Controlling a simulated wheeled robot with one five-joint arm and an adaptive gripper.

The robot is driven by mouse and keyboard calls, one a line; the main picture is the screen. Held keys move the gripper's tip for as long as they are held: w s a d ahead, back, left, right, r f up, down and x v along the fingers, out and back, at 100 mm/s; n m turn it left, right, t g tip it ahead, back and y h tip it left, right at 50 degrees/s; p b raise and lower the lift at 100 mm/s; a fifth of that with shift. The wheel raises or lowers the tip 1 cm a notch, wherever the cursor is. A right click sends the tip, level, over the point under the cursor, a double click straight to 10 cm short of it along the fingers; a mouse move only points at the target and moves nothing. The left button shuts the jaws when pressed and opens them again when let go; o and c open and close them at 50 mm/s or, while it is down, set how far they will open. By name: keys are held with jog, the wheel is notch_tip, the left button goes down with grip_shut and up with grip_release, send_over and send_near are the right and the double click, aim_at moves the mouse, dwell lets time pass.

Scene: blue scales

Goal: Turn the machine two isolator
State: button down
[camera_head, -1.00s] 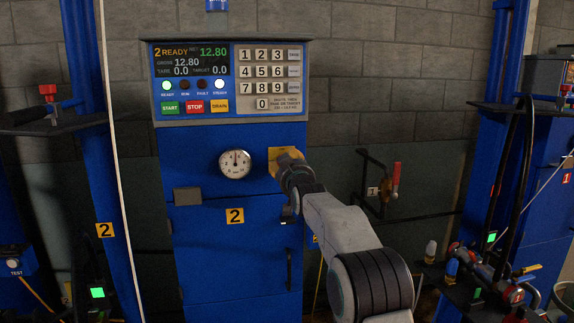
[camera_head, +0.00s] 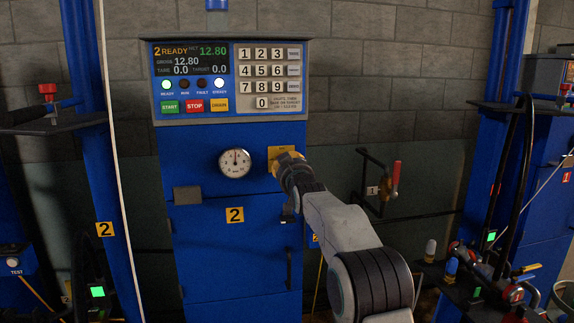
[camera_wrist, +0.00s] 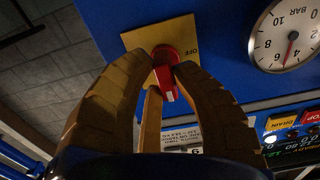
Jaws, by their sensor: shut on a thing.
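Machine two is the blue cabinet (camera_head: 232,250) with a yellow "2" label. Its isolator is a red handle (camera_wrist: 165,56) on a yellow plate (camera_wrist: 130,40), with "OFF" lettered at the plate's edge in the wrist view. The plate also shows in the head view (camera_head: 275,151), right of the gauge, but there my gripper (camera_head: 284,163) hides the handle. In the wrist view my gripper's yellow fingers (camera_wrist: 168,74) are closed on the red handle, one on each side. The handle's exact angle is partly hidden by the fingers.
A round pressure gauge (camera_head: 235,163) sits beside the plate. Above is the panel with display (camera_head: 191,60), keypad and START, STOP and DRAIN buttons (camera_head: 194,106). A pipe with a red lever (camera_head: 396,174) is on the wall at right. A cluttered shelf (camera_head: 480,285) stands lower right.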

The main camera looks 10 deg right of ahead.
jog(key=n+b, duration=0.1)
jog(key=n, duration=0.3)
jog(key=shift+a+r, duration=0.1)
jog(key=n, duration=0.4)
jog(key=shift+r+n+b, duration=0.15)
jog(key=shift+n+b, duration=0.15)
jog(key=n, duration=0.4)
jog(key=shift+a, duration=0.15)
jog(key=n, duration=0.5)
jog(key=shift+a, duration=0.1)
jog(key=shift+n, duration=0.3)
jog(key=c, duration=1)
grip_release()
jog(key=shift+s, duration=0.1)
